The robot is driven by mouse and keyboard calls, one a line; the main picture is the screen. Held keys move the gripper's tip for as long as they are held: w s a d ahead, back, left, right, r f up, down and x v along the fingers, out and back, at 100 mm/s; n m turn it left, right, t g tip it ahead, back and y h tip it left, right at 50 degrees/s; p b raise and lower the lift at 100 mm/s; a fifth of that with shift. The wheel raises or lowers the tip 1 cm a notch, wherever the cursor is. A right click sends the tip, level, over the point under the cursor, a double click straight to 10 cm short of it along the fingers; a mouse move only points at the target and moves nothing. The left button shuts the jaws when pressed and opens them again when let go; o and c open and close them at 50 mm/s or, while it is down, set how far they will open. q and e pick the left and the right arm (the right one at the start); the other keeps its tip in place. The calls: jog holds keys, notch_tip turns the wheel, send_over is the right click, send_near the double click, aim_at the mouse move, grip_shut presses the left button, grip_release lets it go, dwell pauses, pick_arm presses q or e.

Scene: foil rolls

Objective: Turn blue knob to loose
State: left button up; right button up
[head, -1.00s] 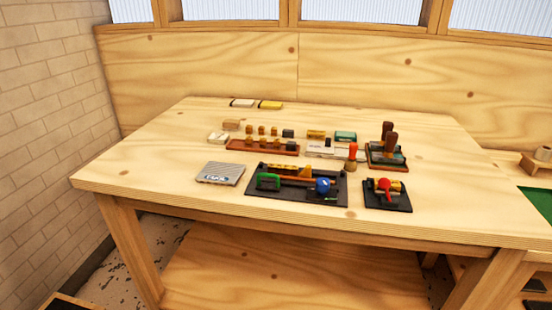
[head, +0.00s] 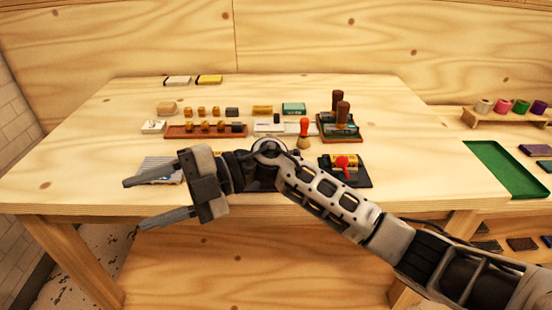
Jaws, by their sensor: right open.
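My right gripper (head: 130,203) reaches across the front of the wooden table from the right. Its two fingers are spread apart and empty, pointing left over the table's front edge. The blue knob is hidden behind my right gripper and forearm, as is nearly all of the dark plate that carried it in the earlier view. My left gripper is not in view.
A black plate with a red knob (head: 342,162) sits right of my wrist. A red-handled stamp (head: 304,132), brown-handled stamps (head: 342,112) and a rack of small blocks (head: 205,131) stand behind. A green tray (head: 508,170) lies at right.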

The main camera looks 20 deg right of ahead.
jog(key=w+d+r+m+t+h, duration=0.1)
jog(key=w+d+r+h, duration=0.25)
jog(key=d+h, duration=0.35)
jog(key=w+d+r+m+t+h, duration=0.1)
jog(key=w+d+r+h, duration=0.1)
jog(key=w+d+h, duration=0.45)
jog(key=w+d+r+m+t+h, duration=0.1)
jog(key=d+r+h, duration=0.25)
jog(key=d, duration=0.55)
jog(key=shift+h, duration=0.3)
notch_tip(320, 180, down, 16)
jog(key=shift+w+d+r+p, duration=0.1)
jog(key=shift+p, duration=0.5)
jog(key=c, duration=1)
